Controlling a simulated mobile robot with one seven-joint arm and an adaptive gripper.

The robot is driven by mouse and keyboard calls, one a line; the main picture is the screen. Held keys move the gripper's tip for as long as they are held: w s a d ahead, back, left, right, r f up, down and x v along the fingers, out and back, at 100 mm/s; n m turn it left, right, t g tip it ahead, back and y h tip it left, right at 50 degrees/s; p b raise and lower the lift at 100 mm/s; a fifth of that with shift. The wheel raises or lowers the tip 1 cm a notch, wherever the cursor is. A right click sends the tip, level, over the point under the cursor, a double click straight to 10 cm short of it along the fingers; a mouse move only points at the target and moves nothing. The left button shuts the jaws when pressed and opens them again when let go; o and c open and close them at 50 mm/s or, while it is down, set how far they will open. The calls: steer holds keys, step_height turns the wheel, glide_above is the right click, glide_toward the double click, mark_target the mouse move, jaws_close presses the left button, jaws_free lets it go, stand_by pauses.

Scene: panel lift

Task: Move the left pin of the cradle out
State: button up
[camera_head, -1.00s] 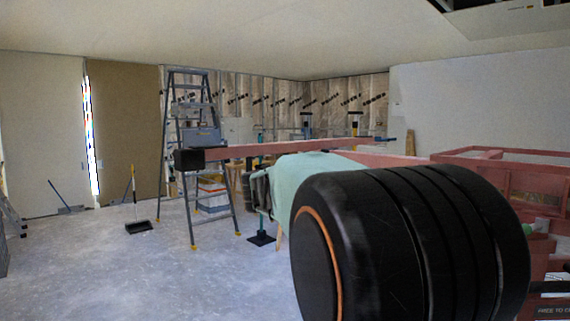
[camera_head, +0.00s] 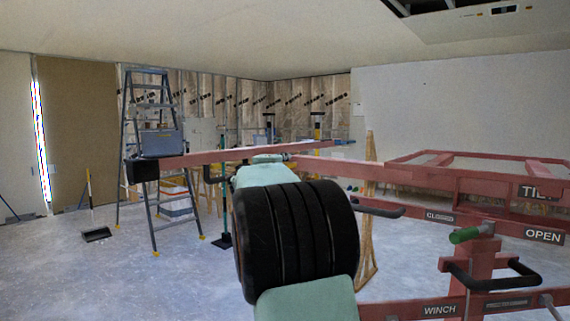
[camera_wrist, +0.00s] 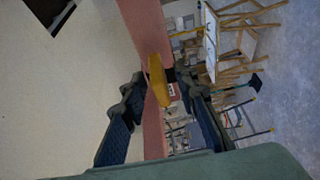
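The cradle's red arm (camera_head: 215,156) runs across the head view and ends at the left in a black block (camera_head: 143,170). In the wrist view a red beam (camera_wrist: 153,130) runs from top to bottom. A yellow piece (camera_wrist: 157,82), which may be the left pin's handle, stands out in front of it. My gripper (camera_wrist: 157,84) is open, with one dark finger on each side of the yellow piece. The right fingertip looks close to it; I cannot tell whether it touches. In the head view my own arm hides my gripper and the pin.
The lift's red frame (camera_head: 480,175) with OPEN and WINCH labels fills the right side. A green-handled lever (camera_head: 465,235) and a black crank (camera_head: 495,272) stick out there. A stepladder (camera_head: 150,130) stands at the left behind the arm.

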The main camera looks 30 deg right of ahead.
steer(key=shift+w+d, duration=0.25)
jaws_close()
stand_by(0.3)
